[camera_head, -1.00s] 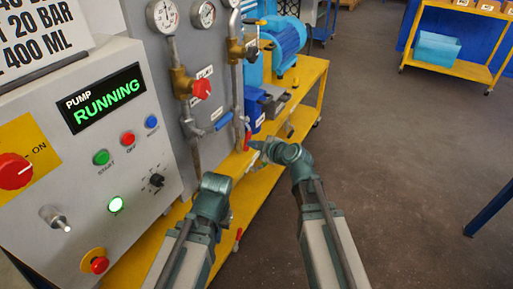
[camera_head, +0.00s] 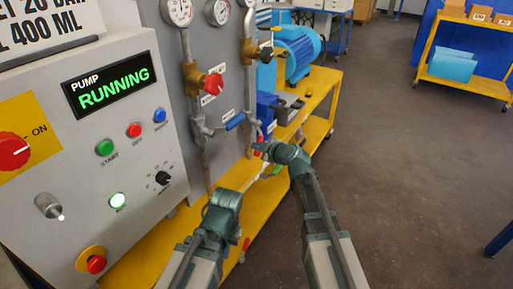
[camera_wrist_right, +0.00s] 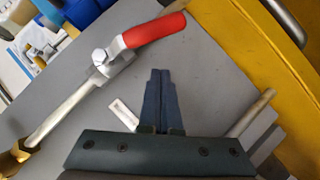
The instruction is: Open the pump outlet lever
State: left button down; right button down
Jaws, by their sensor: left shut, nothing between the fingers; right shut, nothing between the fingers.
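A red-handled lever (camera_wrist_right: 152,31) sits on a metal pipe valve in the right wrist view, its handle pointing up and right. In the head view a small red handle (camera_head: 260,139) shows at the pipe by my right gripper (camera_head: 258,147); it looks like the same lever. My right gripper's fingers are shut and empty in the wrist view (camera_wrist_right: 161,96), tips just below the red handle with a small gap visible; depth is hard to tell. My left gripper (camera_head: 238,190) is lower, near the yellow bench; its fingertips are not clear, and nothing shows held.
The control panel (camera_head: 60,150) reads "PUMP RUNNING". A red knob (camera_head: 213,84) and a blue lever (camera_head: 235,121) sit on the pipework. A blue motor (camera_head: 298,48) stands on the yellow bench (camera_head: 318,88). Open floor lies to the right.

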jog(key=w+d+f+n+t+b, duration=0.2)
jog(key=w+d+f+b, duration=0.1)
jog(key=b, duration=0.6)
jog(key=shift+w+f+n+t+h, duration=0.35)
jog(key=shift+w+f, duration=0.35)
jog(key=shift+f, duration=0.7)
jog(key=shift+d, duration=0.1)
